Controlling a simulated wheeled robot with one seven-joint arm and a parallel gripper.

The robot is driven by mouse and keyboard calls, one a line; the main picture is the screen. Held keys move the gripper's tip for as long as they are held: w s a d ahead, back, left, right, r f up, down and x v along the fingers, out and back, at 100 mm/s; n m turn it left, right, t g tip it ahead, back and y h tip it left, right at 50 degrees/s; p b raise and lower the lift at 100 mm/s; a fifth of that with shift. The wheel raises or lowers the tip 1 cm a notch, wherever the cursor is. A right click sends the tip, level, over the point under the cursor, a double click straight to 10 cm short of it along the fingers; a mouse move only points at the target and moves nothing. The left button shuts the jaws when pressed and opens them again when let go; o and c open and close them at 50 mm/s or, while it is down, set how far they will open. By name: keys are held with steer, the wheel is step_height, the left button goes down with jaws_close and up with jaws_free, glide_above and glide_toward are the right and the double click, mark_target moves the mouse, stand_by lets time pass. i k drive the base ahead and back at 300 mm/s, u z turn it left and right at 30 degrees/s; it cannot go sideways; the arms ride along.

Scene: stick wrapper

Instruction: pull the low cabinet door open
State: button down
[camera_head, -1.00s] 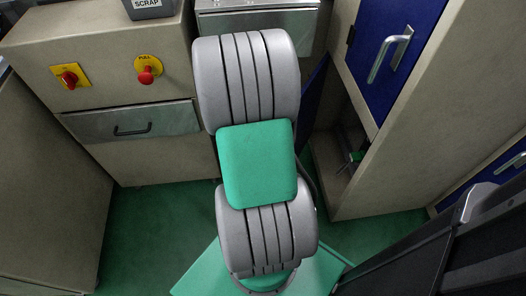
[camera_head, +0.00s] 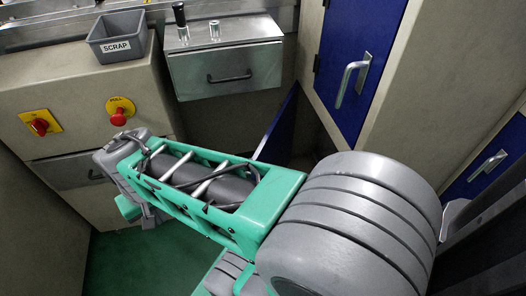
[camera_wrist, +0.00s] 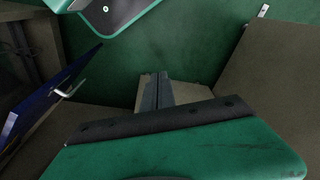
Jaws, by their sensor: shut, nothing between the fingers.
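The low cabinet door (camera_head: 277,132) is a dark blue panel that stands swung out at an angle from the cabinet, behind my arm in the head view. Its lower part is hidden there by my arm. In the wrist view the blue door (camera_wrist: 38,98) shows at the left, with a pale handle (camera_wrist: 70,89) on its face and a dark cabinet opening beyond. My gripper (camera_wrist: 155,90) is shut and empty, to the right of the door and apart from it.
An upper blue door (camera_head: 352,68) with a metal handle is shut above. A steel drawer (camera_head: 226,72) and a scrap bin (camera_head: 119,36) stand at the back. A beige machine with red knobs (camera_head: 118,117) is at left. Green floor (camera_head: 125,262) is clear at lower left.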

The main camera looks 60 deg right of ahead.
mark_target(275, 149)
steer(key=u, duration=0.5)
steer(key=k, duration=0.6)
steer(key=u, duration=0.45)
steer(key=i, duration=0.75)
steer(key=z, duration=1.1)
steer(key=i, duration=0.45)
steer(key=z, duration=0.45)
